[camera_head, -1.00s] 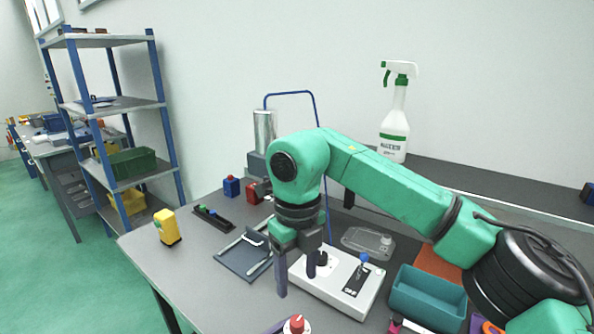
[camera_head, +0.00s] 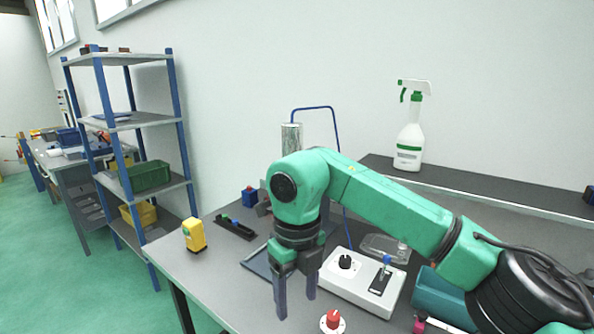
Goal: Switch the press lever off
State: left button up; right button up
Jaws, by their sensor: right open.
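A white control box (camera_head: 340,285) sits on the grey bench, right of my right gripper. On its right part is a lever with a blue tip (camera_head: 387,259) in a black plate (camera_head: 380,280); the tip shows at the plate's far end. A black knob (camera_head: 345,262) is on the box's left part. My right gripper (camera_head: 296,302) points down with its fingers apart and empty, just left of the box, not touching the lever. My left gripper is not in view.
A red knob on a white base (camera_head: 333,321) is at the front. A teal bin (camera_head: 440,298) stands right of the box, partly behind my arm. A yellow object (camera_head: 194,235) stands on the bench's left. A spray bottle (camera_head: 410,135) stands on the rear shelf.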

aim_at(386, 259)
jog(key=k+j, duration=0.2)
jog(key=j, duration=0.15)
jog(key=k+j, duration=0.15)
jog(key=j, duration=0.15)
jog(key=k+j, duration=0.2)
jog(key=j, duration=0.15)
jog(key=k+j, duration=0.15)
jog(key=j, duration=0.2)
